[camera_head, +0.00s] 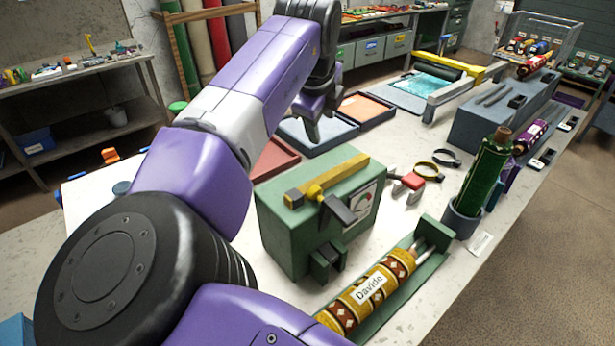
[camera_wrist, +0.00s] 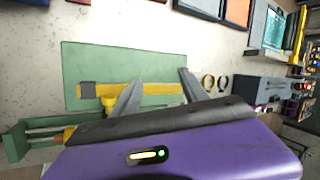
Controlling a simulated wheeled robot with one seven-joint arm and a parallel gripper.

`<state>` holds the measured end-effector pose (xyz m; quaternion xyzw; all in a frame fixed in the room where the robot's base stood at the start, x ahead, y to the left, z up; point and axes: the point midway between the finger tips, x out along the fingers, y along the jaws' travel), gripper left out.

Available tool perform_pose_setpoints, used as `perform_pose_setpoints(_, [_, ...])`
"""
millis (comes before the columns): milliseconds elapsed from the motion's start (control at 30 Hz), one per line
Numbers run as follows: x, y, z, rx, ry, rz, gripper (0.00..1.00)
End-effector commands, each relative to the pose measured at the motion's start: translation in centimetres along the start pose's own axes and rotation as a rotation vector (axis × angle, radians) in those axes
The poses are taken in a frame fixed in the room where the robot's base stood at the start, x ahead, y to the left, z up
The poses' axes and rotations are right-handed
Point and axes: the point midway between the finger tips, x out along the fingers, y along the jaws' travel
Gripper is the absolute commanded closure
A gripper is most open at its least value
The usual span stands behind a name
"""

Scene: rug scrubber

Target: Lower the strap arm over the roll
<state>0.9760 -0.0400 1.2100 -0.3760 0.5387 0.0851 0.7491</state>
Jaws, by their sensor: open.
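A green box (camera_head: 300,235) on the bench carries a yellow strap arm (camera_head: 338,178) across its top, with a dark block hanging at its front. The strap arm also shows in the wrist view (camera_wrist: 140,90), lying over the green box (camera_wrist: 120,58). A patterned roll labelled "Davide" (camera_head: 345,309) lies in a green cradle (camera_head: 434,231) in front of the box. In the wrist view my gripper's body hides most of the roll. My gripper (camera_head: 313,138) is open and empty, its fingers (camera_wrist: 160,76) spread in front of the strap arm's bar; contact cannot be told.
A green bottle (camera_head: 485,175) stands in a grey cup right of the cradle. Shallow trays (camera_head: 318,134) and a grey rack (camera_head: 490,120) stand farther back. Bare bench lies between.

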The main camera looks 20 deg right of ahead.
Motion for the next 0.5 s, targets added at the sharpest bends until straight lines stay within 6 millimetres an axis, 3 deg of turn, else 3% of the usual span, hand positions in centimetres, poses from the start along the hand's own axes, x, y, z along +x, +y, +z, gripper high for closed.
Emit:
perform_pose_setpoints(67, [-0.4,2.5,0.2,0.084,0.034,0.111,0.48])
perform_pose_setpoints(200, [-0.3,6.5,-1.1,0.221,0.160,0.242,0.48])
perform_pose_setpoints(333, [-1.1,8.4,-2.3,0.351,0.257,0.298,0.48])
perform_pose_setpoints(500, [-1.4,9.3,-2.6,0.463,0.299,0.320,0.48])
